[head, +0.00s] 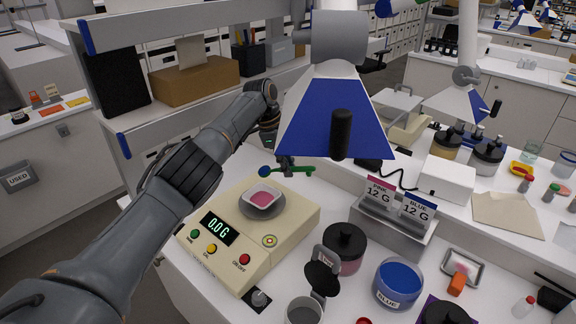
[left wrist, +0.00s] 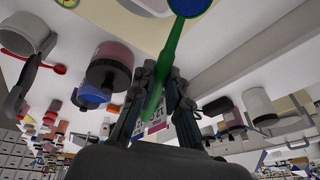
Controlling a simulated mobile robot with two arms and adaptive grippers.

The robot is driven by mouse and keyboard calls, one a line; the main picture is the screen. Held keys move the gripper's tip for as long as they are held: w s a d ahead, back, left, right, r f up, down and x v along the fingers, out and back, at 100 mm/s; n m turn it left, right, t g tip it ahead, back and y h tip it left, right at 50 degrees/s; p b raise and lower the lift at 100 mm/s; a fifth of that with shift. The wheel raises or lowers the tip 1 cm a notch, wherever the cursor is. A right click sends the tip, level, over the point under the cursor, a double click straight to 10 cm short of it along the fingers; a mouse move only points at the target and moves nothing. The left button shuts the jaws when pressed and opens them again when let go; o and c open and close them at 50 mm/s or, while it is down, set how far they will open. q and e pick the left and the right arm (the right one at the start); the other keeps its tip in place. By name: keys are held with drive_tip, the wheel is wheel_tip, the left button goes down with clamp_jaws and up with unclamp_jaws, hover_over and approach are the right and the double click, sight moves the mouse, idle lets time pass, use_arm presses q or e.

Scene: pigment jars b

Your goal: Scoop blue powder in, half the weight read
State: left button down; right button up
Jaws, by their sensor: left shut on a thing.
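My left gripper (head: 286,163) is shut on the green handle of a scoop (head: 303,169). The scoop's bowl, at its left end, shows blue and is above and behind the weighing dish in the picture. The scoop also shows in the left wrist view (left wrist: 173,55), between the fingers (left wrist: 155,95). The white dish (head: 263,195) holds pink powder and sits on the pan of the cream scale (head: 283,233), which reads 0.0 G. The open jar labelled BLUE (head: 391,299) holds blue powder. Cards read PINK 12 G (head: 380,190) and BLUE 12 G (head: 416,213). My right gripper is out of view.
A blue and white hood (head: 330,115) hangs over the bench and hides part of it. A black-lidded jar of pink (head: 344,250) and an open grey container (head: 303,311) stand right of the scale. A metal tray (head: 463,266) lies further right.

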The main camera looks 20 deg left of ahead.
use_arm(q)
drive_tip(key=shift+s+f+t+p, duration=0.1)
drive_tip(key=shift+f+t+p, duration=0.2)
drive_tip(key=shift+f+p, duration=0.55)
drive_tip(key=f+t+p, duration=0.1)
drive_tip(key=p, duration=0.1)
drive_tip(key=s+f+t+p, duration=0.1)
drive_tip(key=t+p, duration=0.1)
drive_tip(key=shift+s+f+m+t, duration=0.1)
drive_tip(key=shift+s+m+t, duration=0.2)
drive_tip(key=shift+m, duration=0.1)
drive_tip(key=shift+w+d+f, duration=0.1)
drive_tip(key=shift+d, duration=0.05)
idle(0.4)
idle(1.0)
